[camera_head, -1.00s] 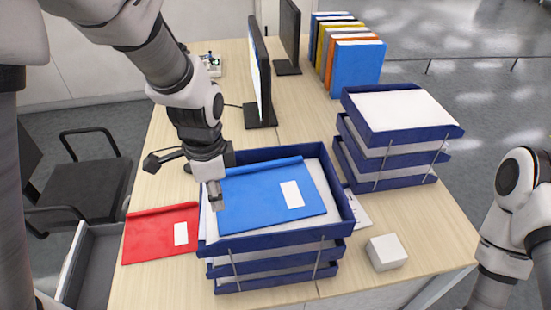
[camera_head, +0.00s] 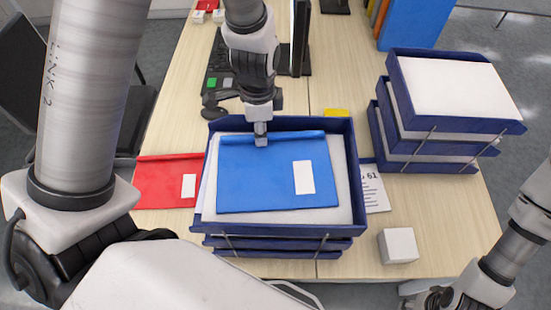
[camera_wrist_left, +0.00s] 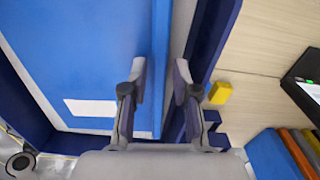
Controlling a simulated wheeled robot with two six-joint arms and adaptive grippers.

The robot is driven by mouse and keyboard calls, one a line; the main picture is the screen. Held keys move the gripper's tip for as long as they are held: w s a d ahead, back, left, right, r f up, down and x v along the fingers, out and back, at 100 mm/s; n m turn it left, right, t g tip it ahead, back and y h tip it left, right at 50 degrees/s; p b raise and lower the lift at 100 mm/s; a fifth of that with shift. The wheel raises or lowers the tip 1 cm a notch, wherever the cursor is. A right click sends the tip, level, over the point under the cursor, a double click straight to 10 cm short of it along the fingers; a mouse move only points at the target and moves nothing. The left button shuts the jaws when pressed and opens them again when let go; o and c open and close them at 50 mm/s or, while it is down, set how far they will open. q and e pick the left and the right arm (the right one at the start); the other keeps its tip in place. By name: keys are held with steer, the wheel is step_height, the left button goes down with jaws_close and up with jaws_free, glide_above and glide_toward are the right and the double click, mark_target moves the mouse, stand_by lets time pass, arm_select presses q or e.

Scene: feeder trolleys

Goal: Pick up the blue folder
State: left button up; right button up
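The blue folder (camera_head: 260,180) with a white label lies flat on white paper in the top tray of the blue tray stack (camera_head: 280,229). My left gripper (camera_head: 261,139) points down at the folder's raised back edge. In the left wrist view the blue folder (camera_wrist_left: 75,45) fills the left side. There my left gripper (camera_wrist_left: 160,82) is open, one finger on each side of the folder's edge strip; whether they touch it I cannot tell. My right arm shows at the lower right of the head view; its dark end (camera_head: 432,299) is cut off and unclear.
A red folder (camera_head: 160,181) lies on the desk left of the stack. Another tray stack (camera_head: 455,124) with paper stands at the right. A small white box (camera_head: 398,245) sits in front of it. A keyboard, monitor and upright binders (camera_head: 415,25) are behind.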

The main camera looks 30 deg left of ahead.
arm_select(q)
steer(key=shift+w+f, duration=0.2)
steer(key=shift+f, duration=0.2)
steer(key=shift+s+r, duration=0.1)
steer(key=shift+s, duration=0.05)
steer(key=shift+c, duration=0.3)
steer(key=shift+s+r, duration=0.1)
steer(key=shift+s, duration=0.15)
jaws_close()
steer(key=shift+w, duration=0.15)
